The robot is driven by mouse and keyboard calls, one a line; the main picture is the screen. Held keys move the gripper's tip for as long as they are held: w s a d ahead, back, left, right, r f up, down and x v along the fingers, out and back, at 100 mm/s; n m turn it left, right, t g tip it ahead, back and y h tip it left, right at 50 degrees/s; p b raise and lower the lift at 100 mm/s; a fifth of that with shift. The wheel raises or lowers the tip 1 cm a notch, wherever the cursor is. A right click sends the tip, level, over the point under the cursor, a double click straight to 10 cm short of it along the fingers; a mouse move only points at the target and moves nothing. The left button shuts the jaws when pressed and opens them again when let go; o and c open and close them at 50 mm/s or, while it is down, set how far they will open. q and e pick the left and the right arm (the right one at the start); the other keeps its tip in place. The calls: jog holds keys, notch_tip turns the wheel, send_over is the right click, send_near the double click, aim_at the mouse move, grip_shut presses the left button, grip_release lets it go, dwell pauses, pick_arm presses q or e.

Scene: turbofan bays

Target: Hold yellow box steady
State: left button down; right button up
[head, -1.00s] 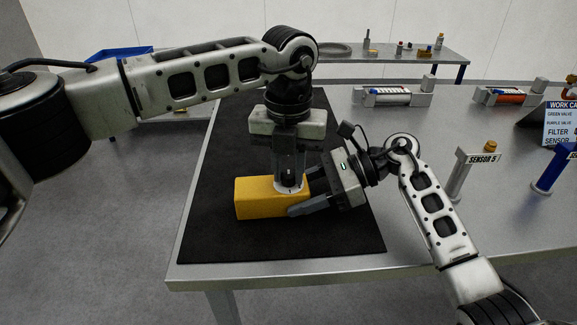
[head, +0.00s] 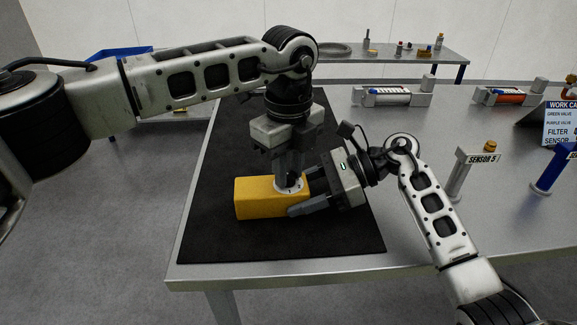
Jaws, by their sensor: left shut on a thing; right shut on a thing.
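The yellow box (head: 258,200) lies on the black mat (head: 330,237) on the metal table. My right gripper (head: 300,197) comes from the right and is shut on the box's right end, one finger along its near side. My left gripper (head: 289,182) points straight down over the box's right part. It is shut on a small white round piece (head: 291,187) at the top of the box. The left fingertips and most of that piece are partly hidden, so I cannot tell how the piece joins the box.
A post labelled SENSOR 5 (head: 483,158) and a blue post (head: 552,170) stand to the right. Cylinders in holders (head: 387,96) sit at the table's back. A work card (head: 561,123) is at the right edge. The mat left and front of the box is clear.

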pick_arm(q)
jog(key=shift+w+r+n, duration=0.1)
jog(key=shift+w+n, duration=0.05)
jog(key=shift+n, duration=1.05)
jog(key=c, duration=1.2)
grip_release()
notch_tip(320, 180, up, 12)
pick_arm(e)
jog(key=o, duration=1.3)
